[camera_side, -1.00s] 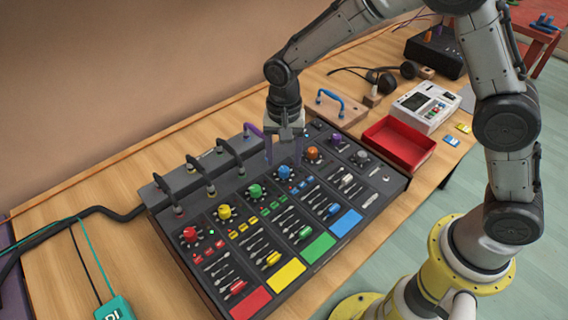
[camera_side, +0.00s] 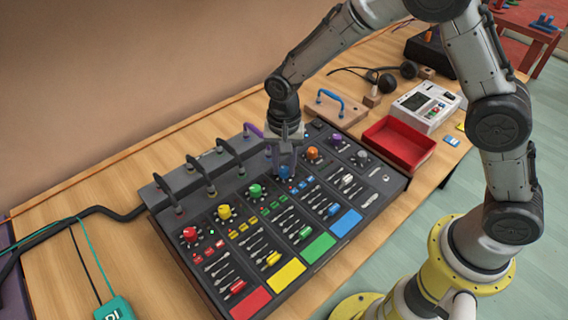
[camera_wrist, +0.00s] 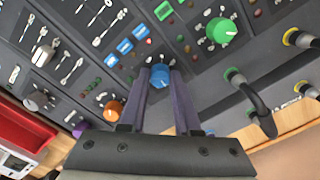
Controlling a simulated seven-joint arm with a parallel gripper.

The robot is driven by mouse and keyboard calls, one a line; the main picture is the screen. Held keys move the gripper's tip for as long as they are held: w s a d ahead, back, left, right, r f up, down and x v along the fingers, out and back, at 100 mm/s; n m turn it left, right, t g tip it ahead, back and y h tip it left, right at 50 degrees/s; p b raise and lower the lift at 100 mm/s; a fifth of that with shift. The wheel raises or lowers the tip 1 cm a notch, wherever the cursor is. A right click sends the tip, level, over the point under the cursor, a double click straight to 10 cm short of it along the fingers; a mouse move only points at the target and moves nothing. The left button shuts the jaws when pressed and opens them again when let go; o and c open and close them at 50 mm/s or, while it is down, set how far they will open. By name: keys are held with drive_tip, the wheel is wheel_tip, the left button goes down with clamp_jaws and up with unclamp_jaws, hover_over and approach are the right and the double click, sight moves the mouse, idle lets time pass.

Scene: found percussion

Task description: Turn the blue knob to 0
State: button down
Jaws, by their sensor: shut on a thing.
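The blue knob (camera_side: 284,172) is on the dark mixer panel (camera_side: 325,255), between the green knob (camera_side: 255,190) and the orange knob (camera_side: 312,153). My gripper (camera_side: 284,168) points down over it. In the wrist view the blue knob (camera_wrist: 160,76) sits between the two purple-grey fingertips of my gripper (camera_wrist: 161,74), which are shut on its sides. The knob's pointer and the scale around it are too small or hidden to read.
Red and yellow knobs stand to the left. A red tray (camera_side: 400,143) and a white device (camera_side: 428,105) lie to the right.

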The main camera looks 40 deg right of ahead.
drive_tip(key=shift+n, duration=0.3)
drive_tip(key=n, duration=1.2)
drive_tip(key=shift+r+n, duration=0.1)
drive_tip(key=shift+n, duration=0.3)
drive_tip(key=n, duration=0.3)
drive_tip(key=shift+n, duration=0.3)
drive_tip(key=n, duration=0.3)
drive_tip(key=shift+n, duration=0.3)
drive_tip(key=n, duration=0.6)
drive_tip(key=shift+n, duration=0.3)
drive_tip(key=c, duration=0.6)
unclamp_jaws()
